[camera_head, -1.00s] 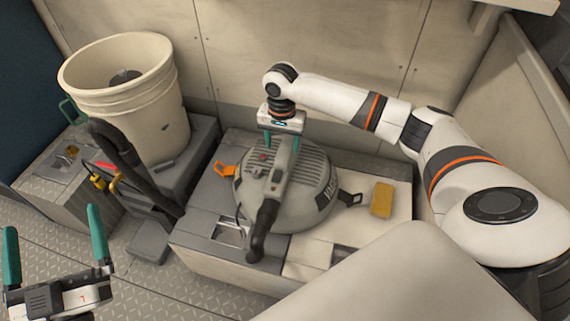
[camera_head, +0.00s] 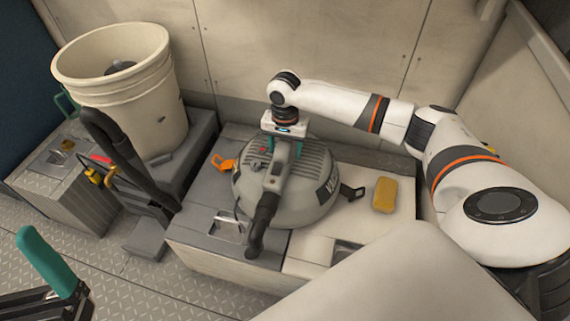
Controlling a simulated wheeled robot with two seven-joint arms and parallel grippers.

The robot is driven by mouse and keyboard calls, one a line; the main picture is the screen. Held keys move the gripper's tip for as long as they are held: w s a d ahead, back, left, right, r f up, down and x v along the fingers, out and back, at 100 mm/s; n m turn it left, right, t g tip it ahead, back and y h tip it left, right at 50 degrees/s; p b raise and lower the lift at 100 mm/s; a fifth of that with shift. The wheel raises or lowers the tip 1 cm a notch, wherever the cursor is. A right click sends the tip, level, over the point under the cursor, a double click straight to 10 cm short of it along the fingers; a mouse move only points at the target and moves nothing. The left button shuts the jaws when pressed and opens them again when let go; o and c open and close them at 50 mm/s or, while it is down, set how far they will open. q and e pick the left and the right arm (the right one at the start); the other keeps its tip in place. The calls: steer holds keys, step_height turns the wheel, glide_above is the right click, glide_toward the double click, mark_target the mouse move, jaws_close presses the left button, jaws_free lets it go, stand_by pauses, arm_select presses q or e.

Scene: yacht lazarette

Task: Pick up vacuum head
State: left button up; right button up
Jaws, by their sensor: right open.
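The vacuum head (camera_head: 312,190) is a grey dome with a ribbed top, a top handle and a dark hose elbow (camera_head: 261,226) at its front. It sits on the bench locker, with orange and black latches at its sides. My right gripper (camera_head: 284,146) is open and points down over the handle at the back of the head, its teal fingers one on each side of it. Whether the fingers touch the handle I cannot tell. My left gripper (camera_head: 50,270) shows only in part at the bottom left corner, with one teal finger visible and the rest cut off.
A cream bucket (camera_head: 140,95) stands on a grey step at the left, with a black hose (camera_head: 125,160) before it. A yellow sponge (camera_head: 385,195) lies right of the head on the bench (camera_head: 350,222). Walls close off the back and right. Tread-plate floor (camera_head: 110,262) is free at lower left.

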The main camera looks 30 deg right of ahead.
steer(key=c, duration=1.2)
steer(key=shift+w+r, duration=0.1)
steer(key=shift+r, duration=0.05)
jaws_close()
steer(key=shift+r, duration=0.1)
